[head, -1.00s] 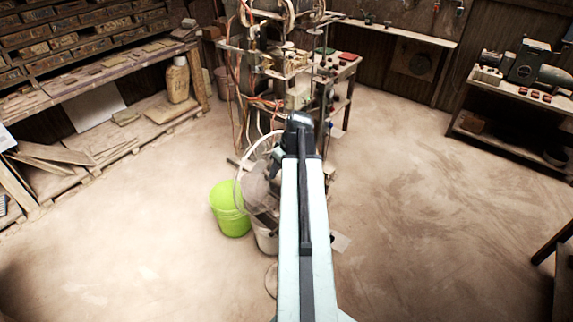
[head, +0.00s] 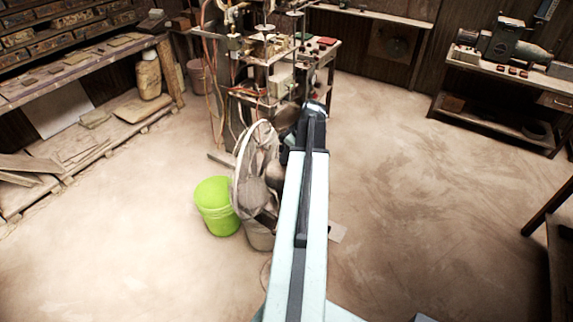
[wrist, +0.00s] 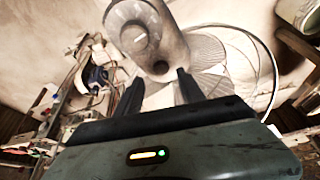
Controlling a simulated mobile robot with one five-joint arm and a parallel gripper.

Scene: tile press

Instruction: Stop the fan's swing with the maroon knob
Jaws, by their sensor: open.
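The fan (head: 262,170) stands left of my arm in the head view, its round wire cage partly hidden behind the arm. In the wrist view the fan's cage (wrist: 243,55) is at the upper right, and its grey rounded motor housing (wrist: 172,30) is at the top middle. A small round end on the housing lies just beyond my fingertips. I cannot make out a maroon colour, so I cannot tell which part is the knob. My gripper (wrist: 158,82) is open and empty, its two dark fingers pointing toward the housing. In the head view my arm hides the gripper.
A lime green bucket (head: 215,208) stands on the floor left of the fan. A press with hoses and a stand (head: 270,75) is behind it. Benches line the left wall (head: 75,90) and the right wall (head: 520,85).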

